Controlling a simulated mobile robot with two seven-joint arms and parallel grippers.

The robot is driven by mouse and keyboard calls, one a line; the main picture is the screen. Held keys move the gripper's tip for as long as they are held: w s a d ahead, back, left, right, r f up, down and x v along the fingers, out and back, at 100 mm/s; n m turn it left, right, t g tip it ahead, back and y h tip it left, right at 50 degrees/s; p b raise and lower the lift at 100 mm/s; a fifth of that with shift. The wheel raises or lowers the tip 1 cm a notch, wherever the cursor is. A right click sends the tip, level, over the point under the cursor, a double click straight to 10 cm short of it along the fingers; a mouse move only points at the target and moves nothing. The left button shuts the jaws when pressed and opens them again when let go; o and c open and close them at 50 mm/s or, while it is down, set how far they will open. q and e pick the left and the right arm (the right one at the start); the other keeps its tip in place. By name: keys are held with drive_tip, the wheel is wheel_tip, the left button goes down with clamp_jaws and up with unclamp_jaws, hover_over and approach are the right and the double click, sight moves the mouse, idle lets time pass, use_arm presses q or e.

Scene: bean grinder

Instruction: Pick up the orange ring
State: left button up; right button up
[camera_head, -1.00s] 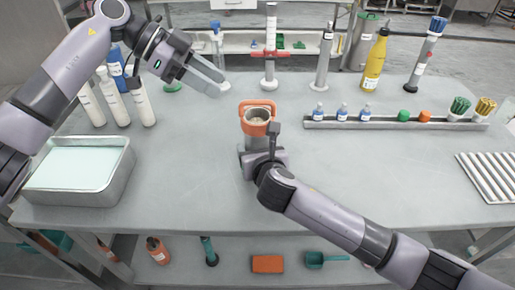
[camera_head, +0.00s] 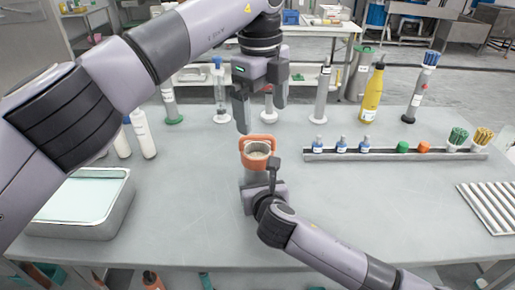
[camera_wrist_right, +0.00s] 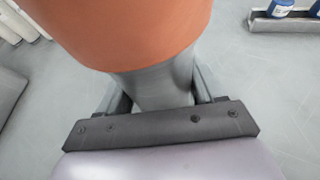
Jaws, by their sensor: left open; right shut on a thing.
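The orange ring (camera_head: 258,141) sits around the top of a small grey grinder body (camera_head: 256,177) near the middle of the table. It also shows large at the top of the right wrist view (camera_wrist_right: 120,30). My left gripper (camera_head: 262,118) is open and empty, pointing down above and slightly behind the ring, its two fingers apart and not visibly touching it. My right gripper (camera_head: 262,188) is shut on the grey grinder body below the ring. In the right wrist view its fingers are on both sides of the grey body.
A rail (camera_head: 390,154) with small blue-capped bottles, a green and an orange piece stands to the right. A grey tray (camera_head: 115,210) is at the left, partly behind my left arm. Bottles and cylinders stand along the back.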

sight(260, 136)
use_arm(q)
drive_tip(key=shift+m+t+y, duration=0.4)
drive_tip(key=shift+m+y, duration=0.1)
drive_tip(key=shift+y, duration=0.3)
drive_tip(key=f, duration=0.4)
drive_tip(key=shift+w+a+f, duration=0.15)
drive_tip(key=shift+a+f, duration=0.05)
drive_tip(key=shift+f, duration=0.1)
drive_tip(key=f, duration=0.2)
drive_tip(key=w+f, duration=0.1)
drive_tip(key=f, duration=0.2)
drive_tip(key=shift+w+a+f, duration=0.1)
drive_tip(key=shift+a+f, duration=0.1)
drive_tip(key=shift+f, duration=0.05)
drive_tip(key=c, duration=1.1)
